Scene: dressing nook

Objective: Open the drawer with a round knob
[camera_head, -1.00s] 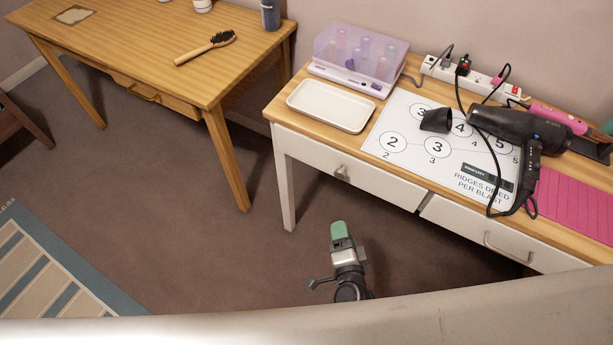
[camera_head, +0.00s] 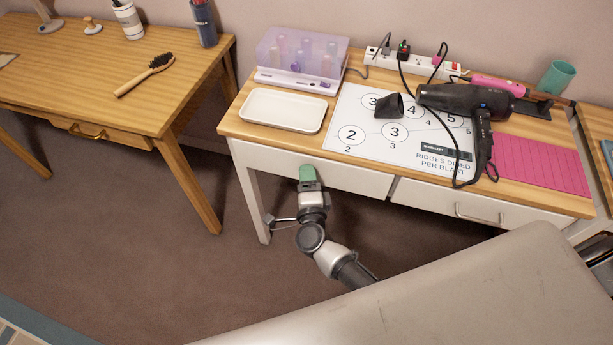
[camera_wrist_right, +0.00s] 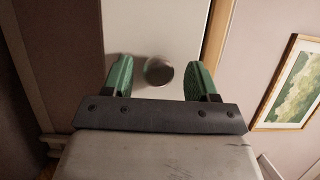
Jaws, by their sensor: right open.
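The drawer with the round knob is the left white drawer front (camera_head: 355,181) of the white table. Its round metal knob (camera_wrist_right: 159,71) shows in the right wrist view, between the two green fingers and a little nearer the left one. In the head view the knob is hidden behind my right gripper (camera_head: 307,174). My right gripper, also in the wrist view (camera_wrist_right: 159,80), is open around the knob, with a gap on each side. The drawer looks closed. My left gripper is not in view.
The right drawer (camera_head: 470,207) has a bar handle. On the white table's wooden top (camera_head: 240,118) are a white tray (camera_head: 283,110), a hair dryer (camera_head: 450,98) and a pink mat (camera_head: 540,170). A wooden desk (camera_head: 60,75) stands at left. The floor between is clear.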

